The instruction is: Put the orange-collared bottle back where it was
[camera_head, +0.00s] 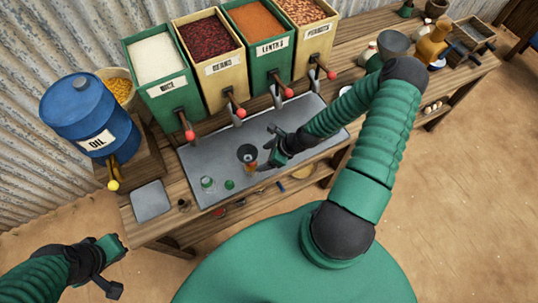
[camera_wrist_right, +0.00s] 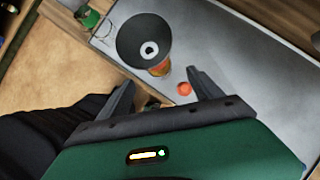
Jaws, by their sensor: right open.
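The orange-collared bottle (camera_head: 251,167) stands on the grey metal tray (camera_head: 310,117) with a dark funnel (camera_head: 247,153) over its mouth. In the right wrist view the funnel (camera_wrist_right: 143,40) hides most of the bottle; an orange part (camera_wrist_right: 160,68) shows beneath it. A loose orange cap (camera_wrist_right: 184,88) lies on the tray close by. My right gripper (camera_head: 268,146) is open and empty beside the bottle; its fingers (camera_wrist_right: 160,90) point toward bottle and cap, apart from the funnel. My left gripper (camera_head: 119,270) is open and empty, off the counter at lower left.
Rice, beans, lentils and peanuts dispensers (camera_head: 168,85) with red-knobbed levers line the back. A blue oil drum (camera_head: 85,115) stands left. A grey bowl (camera_head: 396,43) is at right.

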